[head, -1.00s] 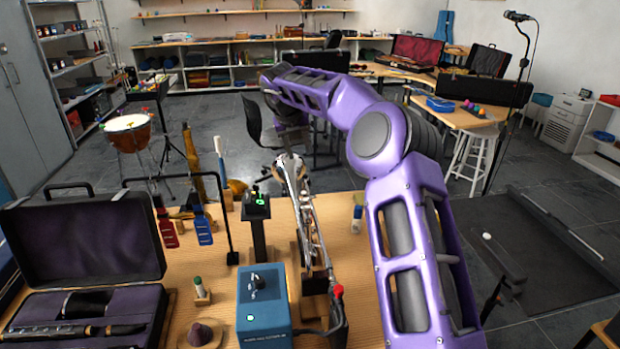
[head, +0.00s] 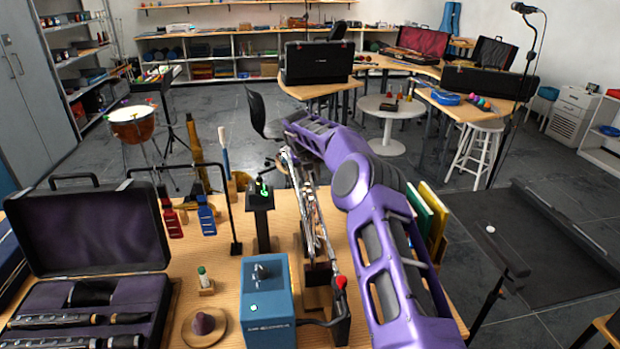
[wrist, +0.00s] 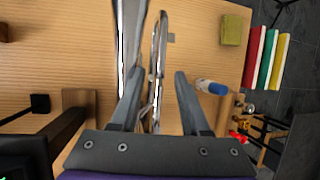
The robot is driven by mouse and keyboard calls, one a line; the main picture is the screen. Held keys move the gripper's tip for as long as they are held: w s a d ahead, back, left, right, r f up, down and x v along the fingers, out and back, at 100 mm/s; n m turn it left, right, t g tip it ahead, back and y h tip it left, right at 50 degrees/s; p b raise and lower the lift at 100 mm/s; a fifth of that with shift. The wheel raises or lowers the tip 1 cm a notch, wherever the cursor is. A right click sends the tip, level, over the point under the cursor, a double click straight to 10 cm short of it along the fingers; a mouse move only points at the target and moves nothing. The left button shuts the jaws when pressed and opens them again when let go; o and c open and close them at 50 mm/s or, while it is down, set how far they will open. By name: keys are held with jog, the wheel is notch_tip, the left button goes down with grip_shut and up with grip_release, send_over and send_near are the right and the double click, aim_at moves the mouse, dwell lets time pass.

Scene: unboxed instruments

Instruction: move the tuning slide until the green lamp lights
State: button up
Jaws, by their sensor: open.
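A silver, tubed instrument (head: 312,210) stands upright on the wooden bench, partly behind my arm. In the wrist view two long silver tubes run up the picture; the right one, a thin tube (wrist: 160,50), passes between my fingers. The left tube (wrist: 128,40) lies beside my left finger. I cannot tell which part is the tuning slide. My gripper (wrist: 159,74) is open around the thin tube, with a gap at the right finger. The head view hides my fingers. A blue box (head: 267,318) has a small lamp (head: 253,308) that looks pale green. A black post carries a green-lit display (head: 264,188).
An open black case (head: 95,235) with dark woodwind parts fills the bench's left side. A red knob (head: 341,282) is near the blue box. Upright coloured books (head: 432,210) stand at the right. In the wrist view a blue-and-white bottle (wrist: 210,87) lies right of my fingers.

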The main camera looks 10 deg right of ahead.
jog(key=shift+w+d+f, duration=0.1)
jog(key=shift+w+f, duration=0.1)
jog(key=shift+f, duration=0.3)
grip_shut()
dwell(1.2)
